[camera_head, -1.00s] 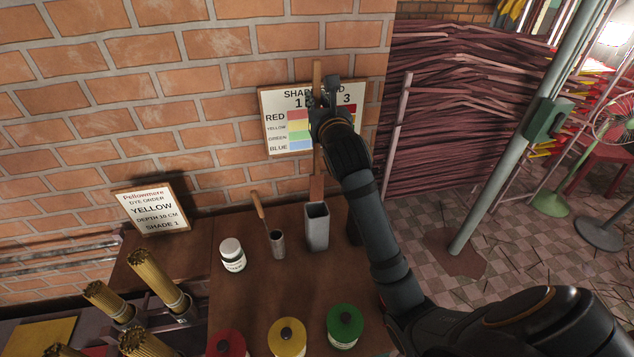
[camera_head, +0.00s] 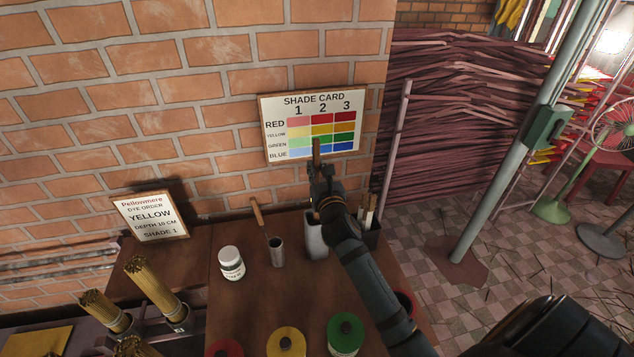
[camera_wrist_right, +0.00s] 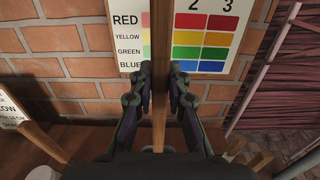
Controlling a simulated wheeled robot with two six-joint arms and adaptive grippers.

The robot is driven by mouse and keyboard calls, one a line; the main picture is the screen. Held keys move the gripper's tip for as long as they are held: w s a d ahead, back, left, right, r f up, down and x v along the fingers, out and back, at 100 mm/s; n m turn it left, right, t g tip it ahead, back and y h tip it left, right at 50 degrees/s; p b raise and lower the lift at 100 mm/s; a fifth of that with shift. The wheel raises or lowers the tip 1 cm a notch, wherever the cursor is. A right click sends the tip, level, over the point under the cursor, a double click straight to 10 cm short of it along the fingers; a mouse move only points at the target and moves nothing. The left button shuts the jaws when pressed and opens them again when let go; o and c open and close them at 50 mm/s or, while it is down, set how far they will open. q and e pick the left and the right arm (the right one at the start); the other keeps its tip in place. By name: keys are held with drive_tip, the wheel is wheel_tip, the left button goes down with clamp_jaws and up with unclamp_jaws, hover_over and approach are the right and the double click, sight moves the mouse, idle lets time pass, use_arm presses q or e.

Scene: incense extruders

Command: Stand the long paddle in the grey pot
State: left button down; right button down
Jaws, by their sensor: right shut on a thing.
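The long paddle (camera_head: 316,150) is a brown wooden stick, upright in the head view, its top rising above my right gripper (camera_head: 320,172). That gripper is shut on it; in the wrist view the paddle (camera_wrist_right: 159,50) runs between the two fingers (camera_wrist_right: 160,85). The grey pot (camera_head: 314,243), tall and square, stands on the table directly below the gripper. My right wrist covers part of the pot's mouth and the paddle's lower end, so I cannot tell whether that end is inside the pot. My left gripper is not in view.
A small grey cup (camera_head: 277,255) with a wooden-handled tool stands left of the pot, beside a white jar (camera_head: 231,265). A dark holder (camera_head: 372,238) with sticks stands close on the right. Lidded colour tubs line the front. The shade card (camera_head: 314,95) hangs behind.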

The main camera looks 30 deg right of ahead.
drive_tip(key=shift+f+b, duration=0.65)
drive_tip(key=shift+f, duration=1.5)
drive_tip(key=c, duration=1.3)
unclamp_jaws()
drive_tip(key=shift+s, duration=0.15)
approach(317, 180)
drive_tip(key=shift+b+v, duration=0.35)
drive_tip(key=shift+v, duration=0.7)
drive_tip(key=shift+f, duration=0.15)
